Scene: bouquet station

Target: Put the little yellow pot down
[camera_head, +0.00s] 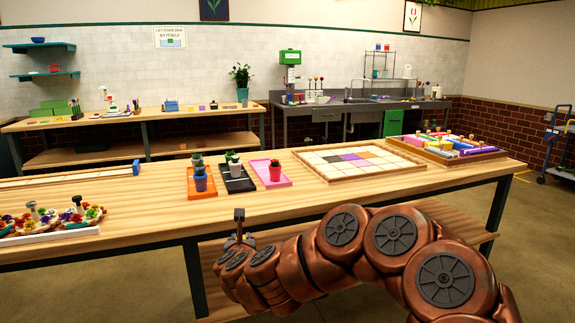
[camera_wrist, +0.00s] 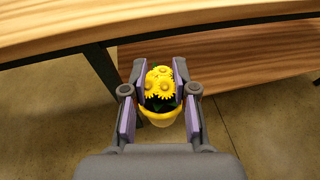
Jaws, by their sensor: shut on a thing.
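The little yellow pot (camera_wrist: 160,116) holds several yellow flowers (camera_wrist: 159,83) with some dark green leaves. In the wrist view my gripper (camera_wrist: 162,92) is shut on it, one purple-padded finger on each side. The pot hangs over the floor, in front of the near edge of the wooden table (camera_head: 340,203). In the head view my gripper (camera_head: 239,226) is small at the end of my copper arm, by the table's near edge. The pot cannot be made out there.
Small potted plants stand on an orange tray (camera_head: 205,193), a black tray (camera_head: 238,180) and a pink tray (camera_head: 280,180). A tiled board (camera_head: 330,158) lies to their right, beside a crate of coloured blocks (camera_head: 445,156). Flowers (camera_head: 40,216) lie at left. The table front is bare.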

